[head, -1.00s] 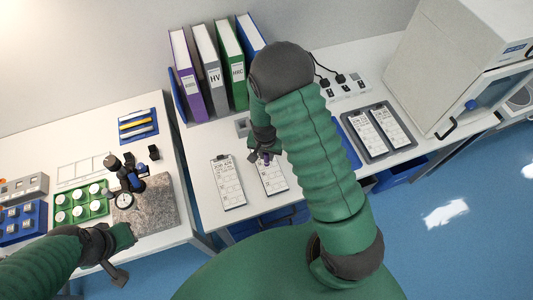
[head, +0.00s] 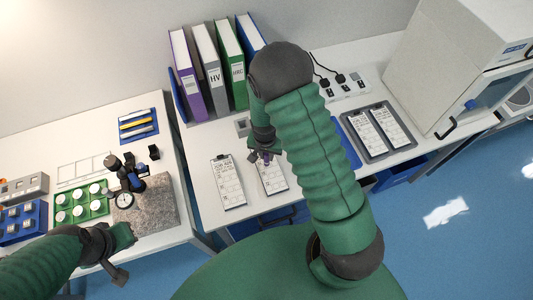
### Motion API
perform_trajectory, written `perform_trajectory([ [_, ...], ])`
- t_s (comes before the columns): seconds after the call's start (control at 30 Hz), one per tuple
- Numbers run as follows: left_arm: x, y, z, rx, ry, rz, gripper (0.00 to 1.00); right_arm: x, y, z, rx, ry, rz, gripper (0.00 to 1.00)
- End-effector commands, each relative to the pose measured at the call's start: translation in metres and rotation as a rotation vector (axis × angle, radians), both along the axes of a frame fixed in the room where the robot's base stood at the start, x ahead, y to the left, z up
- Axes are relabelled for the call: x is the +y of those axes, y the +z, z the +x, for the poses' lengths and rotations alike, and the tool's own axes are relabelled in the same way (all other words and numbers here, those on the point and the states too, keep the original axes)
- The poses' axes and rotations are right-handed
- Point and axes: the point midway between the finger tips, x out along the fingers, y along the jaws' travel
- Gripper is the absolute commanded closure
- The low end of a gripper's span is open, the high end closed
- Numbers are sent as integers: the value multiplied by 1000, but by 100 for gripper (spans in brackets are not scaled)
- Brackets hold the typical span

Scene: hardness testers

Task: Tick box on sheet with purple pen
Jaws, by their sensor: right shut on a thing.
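My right gripper (head: 265,152) is shut on the purple pen (head: 266,157), of which only a small purple part shows. It is over the upper part of a clipboard sheet (head: 273,178) on the white table. I cannot tell whether the pen tip touches the paper. A second clipboard sheet (head: 229,183) with printed boxes lies to the left of it. My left gripper (head: 122,272) is at the lower left, in front of the left table; its finger opening is not clear.
Binders (head: 208,70) stand at the back of the table. A dark tray (head: 375,154) with two sheets lies right of my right arm. A dial gauge stand on a granite block (head: 157,211) and a green tray (head: 100,207) with white pots are at left.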

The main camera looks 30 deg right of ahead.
Motion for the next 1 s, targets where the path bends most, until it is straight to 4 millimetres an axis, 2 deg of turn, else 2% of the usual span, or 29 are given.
perform_trajectory([
  [1.0, 0, 2, 0, 0, 0, 0, 100, -2, -2, -6, 1, -1, 0, 100],
])
